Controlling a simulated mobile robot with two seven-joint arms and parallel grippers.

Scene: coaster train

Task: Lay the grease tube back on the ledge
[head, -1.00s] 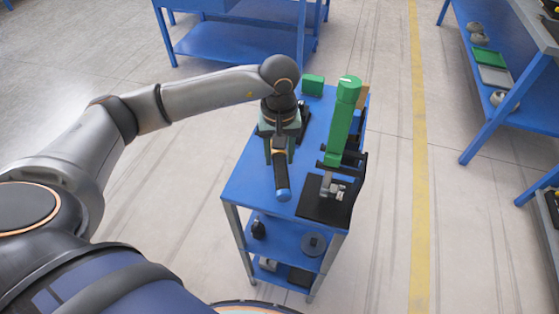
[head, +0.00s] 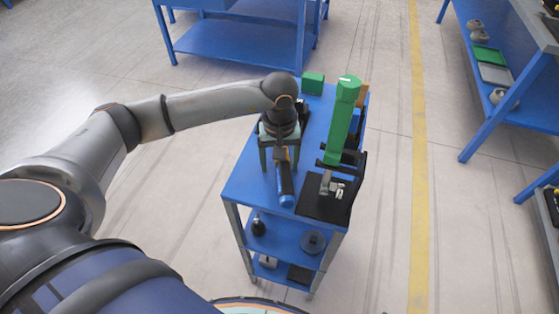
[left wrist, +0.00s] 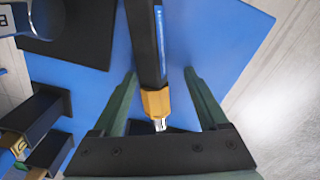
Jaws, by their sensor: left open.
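The grease tube (head: 285,183) is a dark tube with a blue end. It appears to lie lengthwise on the blue cart top (head: 246,181), left of the black plate; exact contact is hard to tell. In the left wrist view the dark tube (left wrist: 145,50) shows its orange collar and pale metal tip pointing toward the gripper palm. My left gripper (head: 281,166) is open, with its green fingers either side of the tube. The wrist view shows gaps between tube and fingers (left wrist: 160,78). My right gripper is not in view.
A tall green upright body (head: 343,120) on a black frame stands to the right. A black plate (head: 318,205) with metal fittings lies close to the tube's right side. A green box (head: 313,83) is at the cart's far end. The cart's left front top is clear.

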